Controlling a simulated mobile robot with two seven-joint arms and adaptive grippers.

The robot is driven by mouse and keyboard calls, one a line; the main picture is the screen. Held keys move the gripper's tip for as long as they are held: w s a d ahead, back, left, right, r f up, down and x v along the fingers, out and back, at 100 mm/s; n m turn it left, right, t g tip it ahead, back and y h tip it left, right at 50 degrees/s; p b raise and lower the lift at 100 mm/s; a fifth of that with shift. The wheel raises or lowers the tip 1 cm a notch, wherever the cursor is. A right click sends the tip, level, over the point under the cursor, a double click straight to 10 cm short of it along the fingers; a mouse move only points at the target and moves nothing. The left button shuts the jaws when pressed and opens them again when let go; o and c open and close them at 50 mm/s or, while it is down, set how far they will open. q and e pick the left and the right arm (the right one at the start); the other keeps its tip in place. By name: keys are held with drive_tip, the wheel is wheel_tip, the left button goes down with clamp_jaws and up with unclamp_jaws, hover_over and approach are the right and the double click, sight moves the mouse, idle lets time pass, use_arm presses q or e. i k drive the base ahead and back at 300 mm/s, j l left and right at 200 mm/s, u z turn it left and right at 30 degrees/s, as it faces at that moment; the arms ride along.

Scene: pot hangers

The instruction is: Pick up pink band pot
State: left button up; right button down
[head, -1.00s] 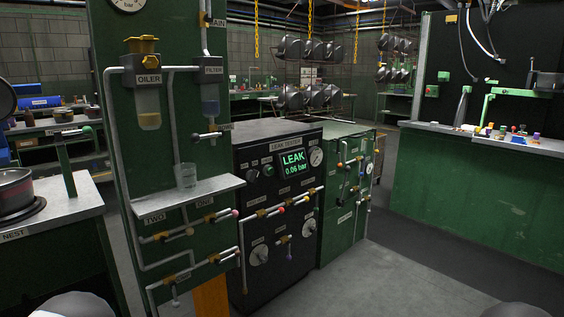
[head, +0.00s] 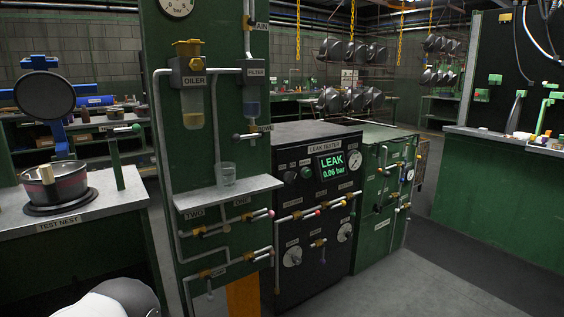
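The pink band pot (head: 57,185) sits on a dark round base on the bench marked TEST NEST at the left. It is a grey metal pot with a pink band around its side, and a short brown and dark piece stands at its rim. A white and grey rounded part of my own body shows at the bottom left, below the bench. Neither gripper's fingers can be made out in the head view.
A dark round plate (head: 45,95) on a blue stand rises behind the pot. A green post with a lever (head: 115,155) stands right of it. The green oiler panel (head: 205,120) and leak tester (head: 318,215) stand further right. Grey floor (head: 440,260) is open at the lower right.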

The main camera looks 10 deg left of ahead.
sight(70, 184)
drive_tip(key=j+u, duration=0.15)
drive_tip(key=u, duration=0.25)
drive_tip(key=j+u, duration=0.15)
drive_tip(key=u, duration=0.2)
drive_tip(key=i+j+u, duration=0.1)
drive_tip(key=u, duration=0.3)
drive_tip(key=j+u, duration=0.15)
drive_tip(key=u, duration=0.2)
drive_tip(key=i, duration=0.05)
